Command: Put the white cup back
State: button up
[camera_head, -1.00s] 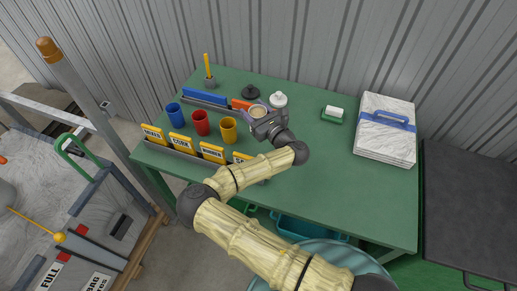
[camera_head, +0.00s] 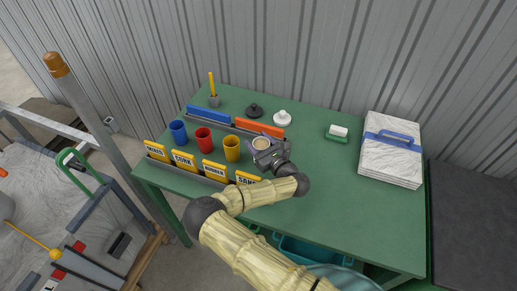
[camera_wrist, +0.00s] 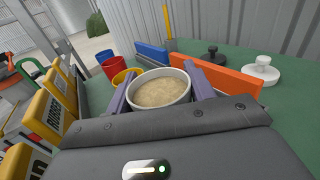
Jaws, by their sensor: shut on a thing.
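The white cup (camera_wrist: 158,90) holds a tan, grainy fill and stands upright between the two fingers of my gripper (camera_wrist: 158,95) in the wrist view. My gripper (camera_head: 263,145) is shut on the cup (camera_head: 261,142) in the head view, just right of the yellow cup (camera_head: 232,149). The red cup (camera_head: 204,140) and blue cup (camera_head: 179,132) continue that row to the left. The cup's underside is hidden, so I cannot tell if it touches the table.
A rail with label cards (camera_head: 184,160) runs in front of the cups. Behind them stand a blue bar (camera_head: 209,115) and an orange bar (camera_head: 259,127). A black lidded knob (camera_head: 254,110) and a white one (camera_head: 282,119) sit behind. The green table's (camera_head: 330,200) right-middle is clear.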

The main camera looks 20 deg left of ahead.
jog(key=shift+f, duration=1.7)
jog(key=o, duration=1.1)
jog(key=shift+f, duration=0.15)
jog(key=shift+s+d, duration=0.15)
jog(key=b+v, duration=0.1)
jog(key=v, duration=0.6)
jog(key=shift+d, duration=0.1)
jog(key=shift+r, duration=0.2)
